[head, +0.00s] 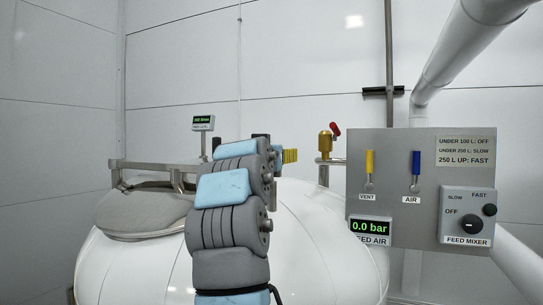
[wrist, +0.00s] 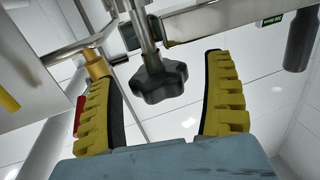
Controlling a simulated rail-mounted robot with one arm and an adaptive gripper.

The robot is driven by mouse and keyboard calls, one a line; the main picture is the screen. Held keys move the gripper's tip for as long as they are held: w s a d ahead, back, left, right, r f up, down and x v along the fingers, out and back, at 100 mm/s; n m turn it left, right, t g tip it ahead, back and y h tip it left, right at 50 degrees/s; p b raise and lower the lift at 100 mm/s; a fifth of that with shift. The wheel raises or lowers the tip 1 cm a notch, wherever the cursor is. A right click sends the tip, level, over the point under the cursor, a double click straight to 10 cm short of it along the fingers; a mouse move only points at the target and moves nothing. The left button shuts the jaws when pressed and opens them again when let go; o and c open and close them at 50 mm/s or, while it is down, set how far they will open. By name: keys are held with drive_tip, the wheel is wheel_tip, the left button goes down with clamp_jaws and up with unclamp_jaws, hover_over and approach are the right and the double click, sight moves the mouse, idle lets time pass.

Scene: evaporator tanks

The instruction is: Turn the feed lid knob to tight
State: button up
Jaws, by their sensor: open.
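In the wrist view a black lobed knob (wrist: 158,80) sits on the end of a metal threaded rod (wrist: 141,28). My gripper (wrist: 160,66) is open, with its yellow fingers on either side of the knob and visible gaps to both. I cannot tell how deep the knob lies between them. In the head view the feed lid (head: 140,212) lies on the left of the white tank (head: 310,235), under a metal bar (head: 150,163). My gripper (head: 290,155) shows there only as a bit of yellow behind my arm. The knob is hidden in that view.
A brass valve with a red handle (head: 325,141) stands right of my gripper. Farther right is a grey panel (head: 390,140) with yellow VENT and blue AIR levers, a 0.0 bar display and a FEED MIXER dial (head: 471,225). A small display (head: 203,122) stands behind the bar.

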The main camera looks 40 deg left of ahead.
drive_tip(key=v, duration=1.1)
drive_tip(key=shift+s+d, duration=0.15)
drive_tip(key=shift+s, duration=0.2)
idle(0.4)
drive_tip(key=shift+r, duration=0.1)
